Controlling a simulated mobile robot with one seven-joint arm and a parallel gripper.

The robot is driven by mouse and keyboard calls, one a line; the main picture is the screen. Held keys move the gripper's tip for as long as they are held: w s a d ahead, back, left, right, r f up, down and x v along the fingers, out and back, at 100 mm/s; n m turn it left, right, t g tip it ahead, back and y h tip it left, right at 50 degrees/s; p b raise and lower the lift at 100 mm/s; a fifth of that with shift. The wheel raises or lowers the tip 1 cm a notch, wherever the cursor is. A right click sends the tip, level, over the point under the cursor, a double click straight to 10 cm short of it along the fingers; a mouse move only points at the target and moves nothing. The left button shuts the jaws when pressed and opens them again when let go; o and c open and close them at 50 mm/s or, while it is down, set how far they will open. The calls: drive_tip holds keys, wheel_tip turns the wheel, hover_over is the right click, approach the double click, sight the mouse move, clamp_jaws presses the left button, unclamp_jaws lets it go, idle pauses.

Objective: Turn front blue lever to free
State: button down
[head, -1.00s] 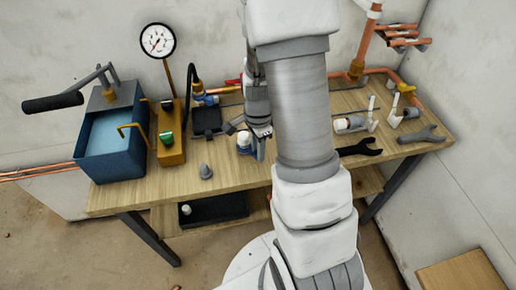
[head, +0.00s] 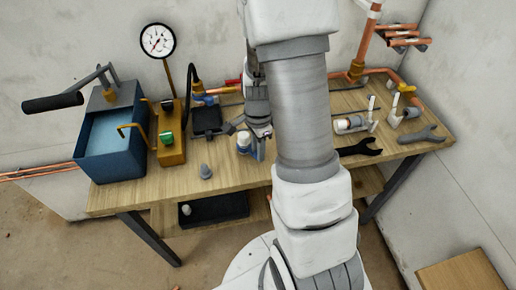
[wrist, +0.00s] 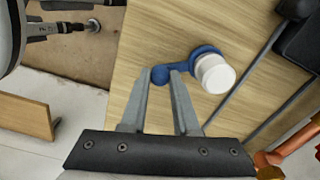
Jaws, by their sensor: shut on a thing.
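The front blue lever (wrist: 185,67) has a round knob end and joins a valve with a white round cap (wrist: 215,73) in the wrist view. My gripper (wrist: 170,75) is shut on the lever arm near its knob, one finger on each side. In the head view, the white-topped blue valve (head: 244,142) stands near the middle of the bench, and my gripper (head: 262,134) is at its right. My arm hides part of the area to the right there.
A blue tank (head: 110,145) with a black-handled pump and a gauge (head: 158,40) stand at the left.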

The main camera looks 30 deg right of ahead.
drive_tip(key=shift+a+r+m, duration=0.1)
drive_tip(key=shift+a+m, duration=0.1)
drive_tip(key=shift+m, duration=0.1)
drive_tip(key=shift+s+a+m+p, duration=0.1)
drive_tip(key=shift+a+m+p, duration=0.45)
drive_tip(key=shift+m+p, duration=0.45)
drive_tip(key=shift+a+m+p, duration=0.45)
drive_tip(key=shift+m+p, duration=0.1)
drive_tip(key=shift+m, duration=0.35)
drive_tip(key=shift+a+m+p, duration=0.45)
drive_tip(key=shift+m+p, duration=0.1)
drive_tip(key=shift+m, duration=0.35)
drive_tip(key=shift+w+a+m+p, duration=0.25)
drive_tip(key=shift+a+m+p, duration=0.15)
drive_tip(key=shift+m+p, duration=0.35)
drive_tip(key=shift+w+a+m+p, duration=0.25)
drive_tip(key=shift+a+m+p, duration=0.15)
drive_tip(key=shift+m+p, duration=0.35)
drive_tip(key=shift+w+a+m+p, duration=0.25)
drive_tip(key=shift+m+p, duration=0.2)
drive_tip(key=shift+m, duration=0.2)
drive_tip(key=shift+w+a+m+p, duration=0.25)
drive_tip(key=shift+m+p, duration=0.2)
drive_tip(key=shift+m, duration=0.2)
drive_tip(key=shift+a, duration=0.1)
drive_tip(key=c, duration=0.7)
unclamp_jaws()
drive_tip(key=shift+o, duration=0.2)
